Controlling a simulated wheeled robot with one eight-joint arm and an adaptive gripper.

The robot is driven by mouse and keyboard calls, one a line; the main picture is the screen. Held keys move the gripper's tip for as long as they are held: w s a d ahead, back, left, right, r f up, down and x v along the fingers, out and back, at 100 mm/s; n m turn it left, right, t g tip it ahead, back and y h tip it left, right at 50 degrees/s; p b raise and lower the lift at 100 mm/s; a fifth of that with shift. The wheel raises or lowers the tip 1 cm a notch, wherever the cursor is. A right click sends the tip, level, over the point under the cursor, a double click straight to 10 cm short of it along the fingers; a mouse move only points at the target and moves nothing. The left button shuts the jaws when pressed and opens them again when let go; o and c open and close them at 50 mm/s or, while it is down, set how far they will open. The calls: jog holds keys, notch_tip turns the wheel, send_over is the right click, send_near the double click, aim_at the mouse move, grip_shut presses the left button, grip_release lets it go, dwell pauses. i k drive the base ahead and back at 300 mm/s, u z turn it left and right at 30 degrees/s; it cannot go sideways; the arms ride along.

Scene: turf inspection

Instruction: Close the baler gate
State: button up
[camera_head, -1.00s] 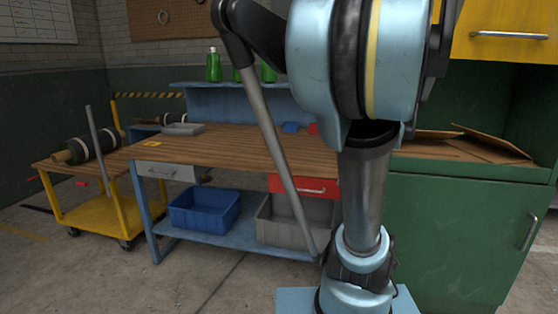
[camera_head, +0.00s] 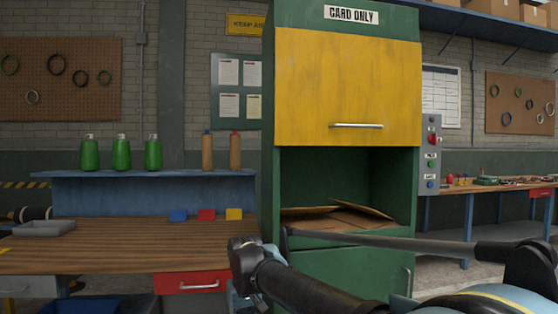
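The baler is a tall green cabinet (camera_head: 269,150) marked "CARD ONLY", in the middle right of the head view. Its yellow gate (camera_head: 345,85) is raised and covers the upper front, with a pale horizontal handle (camera_head: 356,126) near its lower edge. The opening below the gate is uncovered. Flat brown cardboard (camera_head: 335,217) lies inside on the opening's floor. Parts of my arm, a thin grey rod and dark links, cross in front of the lower cabinet, well below the handle. I cannot make out my gripper's fingers.
A wooden workbench (camera_head: 130,246) with a red drawer (camera_head: 192,283) stands left of the baler. Green bottles (camera_head: 121,153) stand on its blue shelf. A grey control box (camera_head: 431,155) with buttons is on the baler's right. Another bench (camera_head: 465,188) stands farther right.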

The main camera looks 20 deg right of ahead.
aim_at(331, 88)
jog(key=z, duration=2.05)
jog(key=k, duration=1.6)
jog(key=u, duration=0.45)
jog(key=i, duration=1)
